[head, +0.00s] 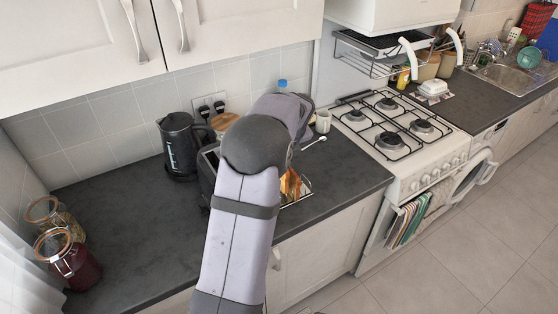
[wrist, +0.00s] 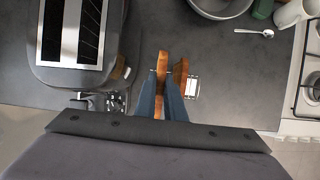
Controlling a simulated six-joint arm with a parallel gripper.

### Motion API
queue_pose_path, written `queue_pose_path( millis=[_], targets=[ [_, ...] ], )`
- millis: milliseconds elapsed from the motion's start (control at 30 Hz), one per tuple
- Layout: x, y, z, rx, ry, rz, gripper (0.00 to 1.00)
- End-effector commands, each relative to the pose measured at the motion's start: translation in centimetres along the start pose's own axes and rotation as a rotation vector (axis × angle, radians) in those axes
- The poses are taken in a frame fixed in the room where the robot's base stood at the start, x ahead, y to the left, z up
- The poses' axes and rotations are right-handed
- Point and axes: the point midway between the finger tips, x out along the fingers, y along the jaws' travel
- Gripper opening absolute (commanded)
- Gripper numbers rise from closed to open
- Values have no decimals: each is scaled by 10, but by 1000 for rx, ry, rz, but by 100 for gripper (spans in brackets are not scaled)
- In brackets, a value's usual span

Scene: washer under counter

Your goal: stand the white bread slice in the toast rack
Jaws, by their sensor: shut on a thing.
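In the wrist view my gripper (wrist: 163,112) points down with its two blue-grey fingers close together. It is shut on a bread slice (wrist: 162,64), seen on its brown crust edge and standing upright between the fingers. A second bread slice (wrist: 181,72) stands just to the right, also edge-on. The wire toast rack (wrist: 193,88) shows beside and below that second slice; my fingers hide much of it. I cannot tell whether the held slice touches the rack. In the head view my arm hides the gripper; browned bread (head: 290,186) and the rack's edge (head: 305,188) show beside it.
A toaster (wrist: 72,72) stands close on the left in the wrist view. A bowl (wrist: 219,8) and a spoon (wrist: 255,32) lie beyond, towards the hob (head: 388,118). A kettle (head: 180,145) stands behind. The left worktop (head: 110,225) is mostly clear.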

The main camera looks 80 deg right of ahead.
Motion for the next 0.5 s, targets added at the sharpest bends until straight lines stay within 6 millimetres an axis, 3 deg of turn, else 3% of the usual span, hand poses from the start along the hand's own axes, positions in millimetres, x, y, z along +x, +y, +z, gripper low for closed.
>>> queue_pose_path(
  millis=[500],
  targets=[
    [29,0,-12,0,-1,-1,0]
  ],
)
